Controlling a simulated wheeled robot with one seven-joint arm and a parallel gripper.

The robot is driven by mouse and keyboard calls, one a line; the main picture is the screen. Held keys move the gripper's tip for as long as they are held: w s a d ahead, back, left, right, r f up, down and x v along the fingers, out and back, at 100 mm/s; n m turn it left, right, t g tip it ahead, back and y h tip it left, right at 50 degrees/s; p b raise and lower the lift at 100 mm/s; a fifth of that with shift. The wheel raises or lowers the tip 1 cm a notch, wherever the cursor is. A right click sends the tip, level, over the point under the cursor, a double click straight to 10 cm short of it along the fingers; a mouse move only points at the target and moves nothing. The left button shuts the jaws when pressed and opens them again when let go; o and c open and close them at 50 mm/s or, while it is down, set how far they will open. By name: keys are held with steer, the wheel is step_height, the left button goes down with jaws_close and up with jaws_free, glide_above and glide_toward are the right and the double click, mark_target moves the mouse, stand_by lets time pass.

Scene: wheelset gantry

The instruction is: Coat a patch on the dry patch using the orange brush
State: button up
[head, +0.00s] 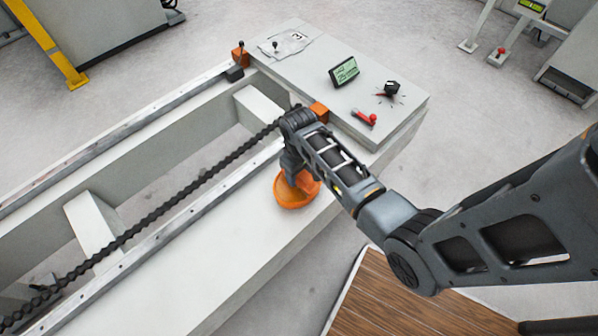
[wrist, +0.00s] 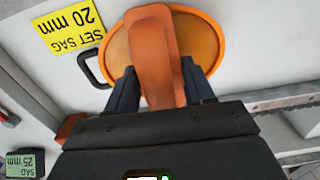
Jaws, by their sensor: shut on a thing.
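My gripper (head: 297,172) points down over the near beam of the gantry. In the wrist view my gripper (wrist: 156,90) has its dark fingers on either side of the orange brush (wrist: 153,50), shut on it. The brush overlaps a round orange pot (wrist: 207,38) with a dark loop handle; I cannot tell whether its tip touches the inside. The pot also shows in the head view (head: 293,198), standing on the pale beam, partly covered by my gripper. I cannot make out a dry patch in either view.
A dark chain (head: 160,211) runs along the frame beside the pot. A yellow label (wrist: 70,33) reads SET SAG 20 mm. The near beam is clear towards the lower left.

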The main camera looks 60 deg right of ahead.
steer(key=shift+f, duration=0.55)
stand_by(1.8)
steer(key=shift+r+p, duration=3.25)
steer(key=shift+r, duration=0.35)
steer(key=shift+w+a+r, duration=0.15)
steer(key=shift+w+a, duration=0.05)
steer(key=shift+w, duration=0.1)
steer(key=w+a+r+n, duration=0.1)
steer(key=w+a+r, duration=0.2)
steer(key=a, duration=0.3)
steer(key=w+a+r+n+b, duration=0.1)
steer(key=w+a+r, duration=0.2)
steer(key=a, duration=0.3)
steer(key=w+a+r+n, duration=0.1)
steer(key=w+a+r, duration=0.2)
steer(key=a+r, duration=0.2)
steer(key=shift+w+a+n+b, duration=0.3)
steer(key=shift+w+a, duration=0.05)
steer(key=shift+a, duration=0.3)
